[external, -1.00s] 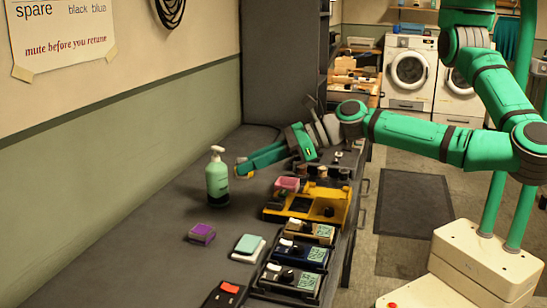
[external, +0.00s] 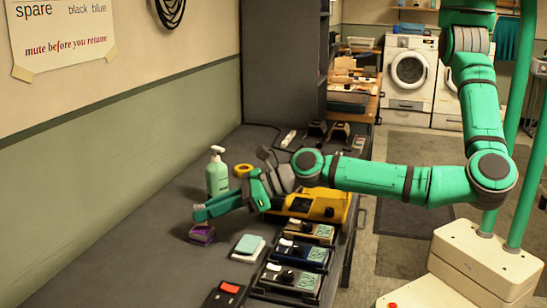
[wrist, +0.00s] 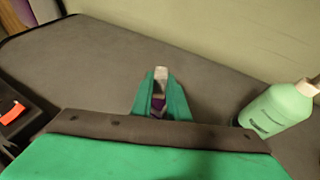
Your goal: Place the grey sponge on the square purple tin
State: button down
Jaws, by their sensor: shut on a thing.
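The square purple tin (external: 202,236) lies on the dark bench, left of the teal-and-white block. My gripper (external: 199,213) is right above it and hides part of its top; I cannot tell whether anything touches the tin. In the wrist view, my gripper (wrist: 159,90) is shut on a small pale grey thing (wrist: 160,74), which I take as the grey sponge. The fingers hide most of it, and it is not clear in the external view. A bit of the purple tin (wrist: 158,103) shows between the fingers.
A teal-and-white block (external: 248,246) lies right of the tin. The bench's left is clear.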

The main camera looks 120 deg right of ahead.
jog(key=shift+f, duration=0.7)
jog(key=shift+f, duration=0.15)
jog(key=c, duration=1.7)
grip_release()
